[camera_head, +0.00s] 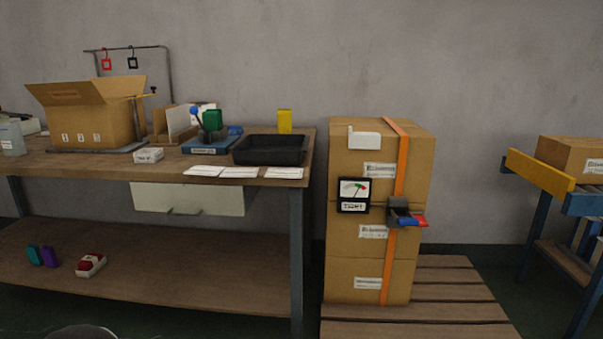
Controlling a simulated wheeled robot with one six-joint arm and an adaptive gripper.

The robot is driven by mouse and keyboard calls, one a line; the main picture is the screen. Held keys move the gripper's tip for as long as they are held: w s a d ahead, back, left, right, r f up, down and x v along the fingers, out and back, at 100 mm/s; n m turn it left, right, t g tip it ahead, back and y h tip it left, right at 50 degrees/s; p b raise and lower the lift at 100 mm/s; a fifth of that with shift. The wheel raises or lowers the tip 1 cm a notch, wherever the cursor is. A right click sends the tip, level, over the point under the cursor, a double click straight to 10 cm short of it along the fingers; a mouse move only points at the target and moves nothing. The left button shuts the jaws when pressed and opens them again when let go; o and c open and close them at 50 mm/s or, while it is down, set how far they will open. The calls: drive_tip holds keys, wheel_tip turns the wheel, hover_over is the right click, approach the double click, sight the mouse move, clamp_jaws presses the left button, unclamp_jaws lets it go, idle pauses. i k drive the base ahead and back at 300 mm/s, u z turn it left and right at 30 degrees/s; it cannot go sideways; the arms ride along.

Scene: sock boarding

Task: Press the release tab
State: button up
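A dark ratchet buckle (397,205) sits on an orange strap (399,165) that runs down the front of a stack of cardboard boxes (350,262). A small red piece (421,221) and a blue piece (406,222) stick out at the buckle's lower right; which is the release tab I cannot tell for certain. Left of the buckle, a gauge (354,189) with a needle and a green-and-red mark hangs on the boxes, over a label reading "TIGHT". The strap looks straight against the boxes. My gripper is not in view.
The stack stands on a slatted wooden pallet (455,290). A workbench (150,172) at left holds a black tray (270,150), an open carton (90,118) and papers. A blue-and-yellow frame (540,170) carries another box at right. Open floor lies between pallet and frame.

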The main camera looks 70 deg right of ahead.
sight(422, 221)
drive_tip(key=z, duration=1.8)
drive_tip(key=i, duration=1.2)
drive_tip(key=z, duration=0.2)
